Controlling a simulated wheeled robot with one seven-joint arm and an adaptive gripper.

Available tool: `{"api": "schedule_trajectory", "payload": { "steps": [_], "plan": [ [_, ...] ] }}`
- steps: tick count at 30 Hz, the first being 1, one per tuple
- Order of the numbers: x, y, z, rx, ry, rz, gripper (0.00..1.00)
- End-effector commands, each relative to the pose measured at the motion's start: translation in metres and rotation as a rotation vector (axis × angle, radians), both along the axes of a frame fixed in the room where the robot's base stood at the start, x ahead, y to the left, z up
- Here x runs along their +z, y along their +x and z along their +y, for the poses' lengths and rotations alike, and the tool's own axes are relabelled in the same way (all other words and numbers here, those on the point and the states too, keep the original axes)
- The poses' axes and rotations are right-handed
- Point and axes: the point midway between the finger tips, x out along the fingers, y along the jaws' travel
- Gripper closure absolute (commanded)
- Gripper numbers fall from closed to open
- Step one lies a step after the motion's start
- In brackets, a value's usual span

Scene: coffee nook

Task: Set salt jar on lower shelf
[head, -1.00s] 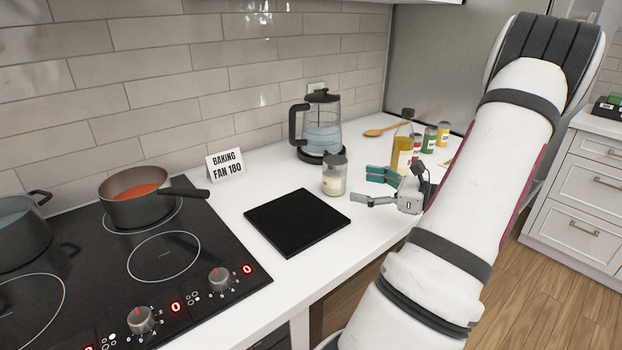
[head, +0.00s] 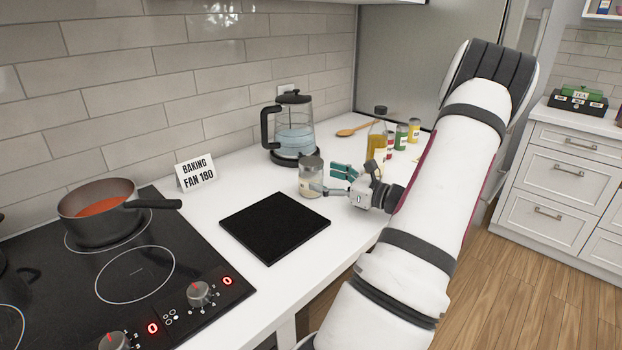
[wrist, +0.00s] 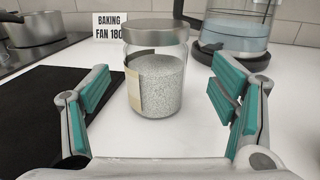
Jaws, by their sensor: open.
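The salt jar (head: 311,178) is a clear glass jar with a grey lid and pale grainy contents. It stands upright on the white counter, between the black board and the kettle. In the wrist view the jar (wrist: 157,85) stands ahead of and between the spread fingers, with a pale label on its left side. My gripper (head: 328,180) is open with teal pads, just right of the jar. It also shows in the wrist view (wrist: 163,112), with nothing held. The lower shelf cannot be made out for certain in these frames.
A black board (head: 275,227) lies in front of the jar. A glass kettle (head: 293,130) stands behind it, and an oil bottle (head: 377,137) and several spice jars are to the right. A hob with a saucepan (head: 98,212) is at left. A sign (head: 195,172) stands near the wall.

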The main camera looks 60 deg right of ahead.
Motion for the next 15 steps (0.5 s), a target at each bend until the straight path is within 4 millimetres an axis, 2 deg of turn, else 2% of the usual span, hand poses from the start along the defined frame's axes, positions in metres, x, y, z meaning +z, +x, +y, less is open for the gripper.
{"api": "schedule_trajectory", "payload": {
  "steps": [9,15],
  "plan": [
    [-0.001,0.042,0.000,0.002,0.000,0.000,0.21],
    [-0.001,0.048,-0.001,0.002,0.000,0.000,0.21]
  ]
}}
